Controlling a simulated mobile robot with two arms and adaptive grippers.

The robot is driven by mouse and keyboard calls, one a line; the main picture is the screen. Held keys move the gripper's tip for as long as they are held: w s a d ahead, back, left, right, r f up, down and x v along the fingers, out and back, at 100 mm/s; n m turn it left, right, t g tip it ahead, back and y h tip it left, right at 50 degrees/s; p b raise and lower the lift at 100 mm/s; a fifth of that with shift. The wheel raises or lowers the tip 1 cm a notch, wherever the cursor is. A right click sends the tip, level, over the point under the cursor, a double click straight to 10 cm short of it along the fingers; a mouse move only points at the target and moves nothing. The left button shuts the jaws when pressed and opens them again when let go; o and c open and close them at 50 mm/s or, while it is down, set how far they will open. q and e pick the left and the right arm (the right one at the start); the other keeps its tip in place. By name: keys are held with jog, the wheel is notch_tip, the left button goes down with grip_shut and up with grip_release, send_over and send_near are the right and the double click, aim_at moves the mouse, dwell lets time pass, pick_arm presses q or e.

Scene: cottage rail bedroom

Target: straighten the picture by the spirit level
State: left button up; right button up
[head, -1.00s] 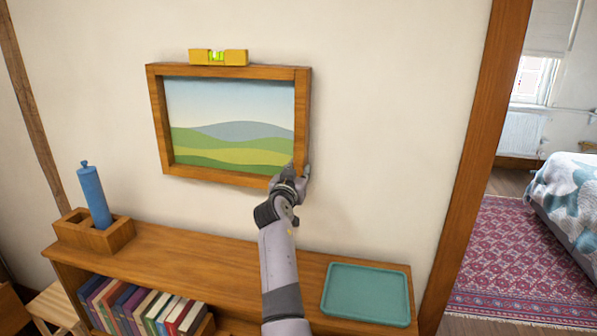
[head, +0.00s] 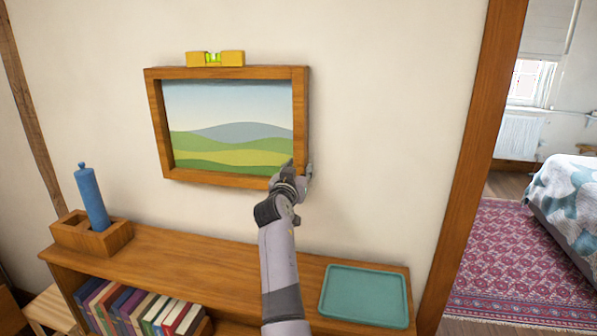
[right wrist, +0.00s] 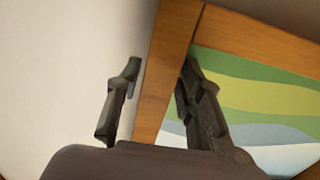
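The framed picture (head: 228,186) hangs on the wall, a wooden frame around green hills. The yellow spirit level (head: 228,58) rests on its top edge, left of the middle. Its green vial shows, but the bubble is too small to read. My right gripper (head: 295,172) is at the frame's lower right corner. In the right wrist view the frame's side bar (right wrist: 172,70) lies between the two fingers (right wrist: 160,80). One finger is outside the bar with a small gap, the other inside over the picture. My left gripper is not in view.
Below is a wooden shelf (head: 215,265) with several books (head: 140,312). On it stand a wooden holder (head: 92,238) with a blue cylinder (head: 92,198) leaning in it, and a teal tray (head: 365,296). A wooden post (head: 478,150) edges the doorway at right.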

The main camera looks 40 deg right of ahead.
aim_at(299, 136)
jog(key=shift+o, duration=0.8)
notch_tip(299, 136, up, 10)
jog(key=shift+f, duration=0.15)
dwell(0.4)
